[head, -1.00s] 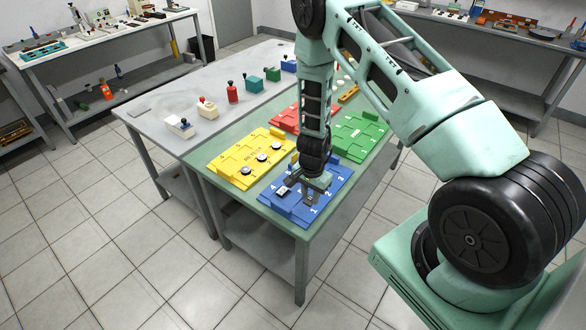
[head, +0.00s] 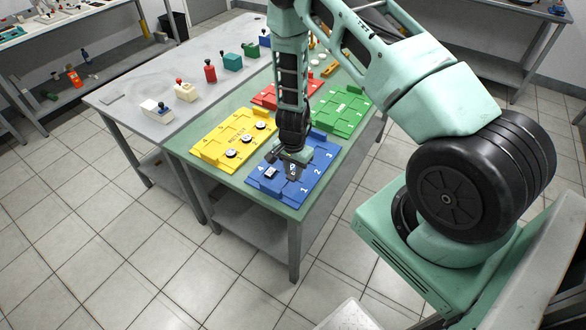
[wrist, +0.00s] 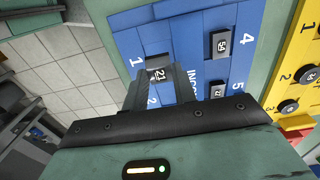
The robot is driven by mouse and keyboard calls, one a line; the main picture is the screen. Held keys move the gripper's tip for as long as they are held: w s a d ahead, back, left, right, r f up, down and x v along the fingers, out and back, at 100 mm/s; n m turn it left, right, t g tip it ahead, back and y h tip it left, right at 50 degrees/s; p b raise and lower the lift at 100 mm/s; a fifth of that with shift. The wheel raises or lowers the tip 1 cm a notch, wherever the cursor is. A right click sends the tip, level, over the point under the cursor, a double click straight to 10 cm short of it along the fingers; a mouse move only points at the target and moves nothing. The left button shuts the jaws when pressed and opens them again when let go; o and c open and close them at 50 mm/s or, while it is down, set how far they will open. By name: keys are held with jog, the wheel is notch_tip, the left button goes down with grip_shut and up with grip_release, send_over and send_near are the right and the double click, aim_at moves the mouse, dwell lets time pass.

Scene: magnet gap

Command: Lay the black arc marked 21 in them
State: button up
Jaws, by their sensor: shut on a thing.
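The black arc marked 21 (wrist: 157,68) is between the fingertips of my gripper (wrist: 156,82) in the wrist view. My gripper is shut on it, over the blue board (wrist: 184,50) near the printed 1. I cannot tell whether the arc touches the board. In the head view my gripper (head: 292,164) is above the middle of the blue board (head: 318,160). A second black piece (wrist: 221,43) lies on the board by the 4, and it also shows in the head view (head: 271,173). Another black piece (wrist: 217,90) is by the 5, partly hidden by my gripper.
A yellow board (head: 212,148) with round dark pieces lies to the left, with red (head: 270,97) and green (head: 345,113) boards behind. Several coloured blocks with knobs, one red (head: 210,72), stand on the grey table (head: 130,92). The blue board is near the table's front edge.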

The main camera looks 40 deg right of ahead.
jog(key=shift+f+b, duration=1.6)
jog(key=shift+f, duration=0.6)
jog(key=shift+f, duration=0.2)
jog(key=o, duration=1)
jog(key=c, duration=0.5)
jog(key=shift+r, duration=0.15)
jog(key=shift+r+p, duration=1.6)
jog(key=shift+r, duration=0.6)
jog(key=shift+f, duration=0.1)
